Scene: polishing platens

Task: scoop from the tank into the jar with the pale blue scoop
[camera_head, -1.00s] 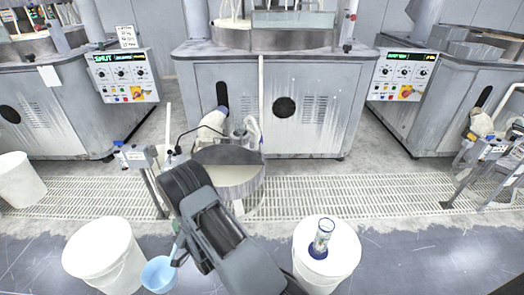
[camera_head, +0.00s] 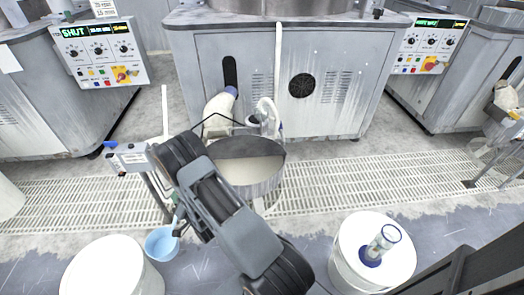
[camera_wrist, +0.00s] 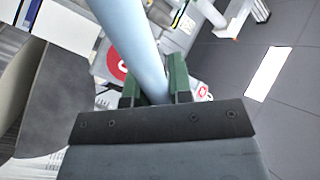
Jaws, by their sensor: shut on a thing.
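The pale blue scoop (camera_head: 162,243) hangs in front of and left of the tank, apart from it, with its round bowl facing up. Its handle (camera_wrist: 133,40) runs between my gripper's green fingers in the wrist view. My gripper (camera_wrist: 155,88) is shut on that handle; my arm largely hides it in the head view. The tank (camera_head: 262,194) is a round grey vessel with pale liquid at the front and a dark part at the back. The jar (camera_head: 384,241) is a clear cylinder with a blue rim and base, upright on a white lidded bucket, far right of the scoop.
The jar's white bucket (camera_head: 350,272) stands at front right. Another white bucket (camera_head: 95,268) stands close beside the scoop at left. A post-mounted box (camera_head: 130,158) is left of the tank. A hose (camera_head: 217,108) and a grey machine (camera_head: 330,100) stand behind. Floor between the buckets is partly hidden by my arm.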

